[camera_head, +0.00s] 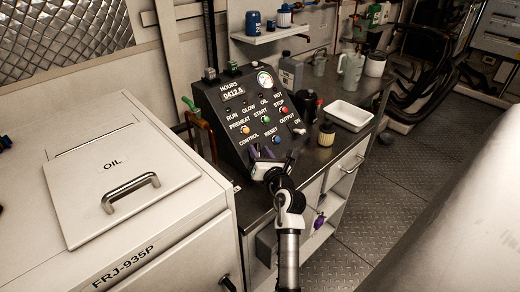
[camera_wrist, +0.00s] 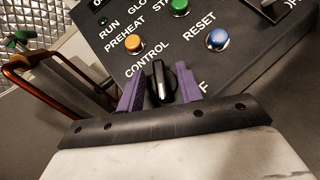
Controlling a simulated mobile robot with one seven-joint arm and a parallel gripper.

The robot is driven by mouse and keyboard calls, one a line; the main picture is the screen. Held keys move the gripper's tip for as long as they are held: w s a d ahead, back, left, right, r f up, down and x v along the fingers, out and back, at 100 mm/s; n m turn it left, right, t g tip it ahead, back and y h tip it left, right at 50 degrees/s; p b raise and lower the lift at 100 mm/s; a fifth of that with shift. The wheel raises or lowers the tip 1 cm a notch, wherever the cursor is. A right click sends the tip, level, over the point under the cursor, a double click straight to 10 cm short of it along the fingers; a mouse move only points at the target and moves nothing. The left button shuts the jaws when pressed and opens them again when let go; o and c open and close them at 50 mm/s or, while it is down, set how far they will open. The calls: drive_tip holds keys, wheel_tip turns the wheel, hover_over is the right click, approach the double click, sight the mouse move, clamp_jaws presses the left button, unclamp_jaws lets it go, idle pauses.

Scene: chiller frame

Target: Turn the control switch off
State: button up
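The control switch is a black rotary knob (camera_wrist: 160,82) with a white pointer line, below the CONTROL label on the sloped black panel (camera_wrist: 185,62). In the wrist view its pointer stands roughly upright, and part of a label ending in F shows to its lower right. My gripper (camera_wrist: 160,90) has its two purple fingers apart, one on each side of the knob. I cannot tell whether they touch it. In the head view, my gripper (camera_head: 268,155) is at the lower edge of the panel (camera_head: 216,103) and hides the knob.
An orange button (camera_wrist: 135,43) and a blue button (camera_wrist: 216,40) sit above the knob. An orange-brown pipe frame (camera_wrist: 48,75) with a green handle stands left of the panel. A white tray (camera_head: 350,115) and a small jar (camera_head: 326,134) are on the counter at right.

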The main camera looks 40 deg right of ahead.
drive_tip(key=shift+w, duration=0.15)
drive_tip(key=shift+c, duration=0.3)
clamp_jaws()
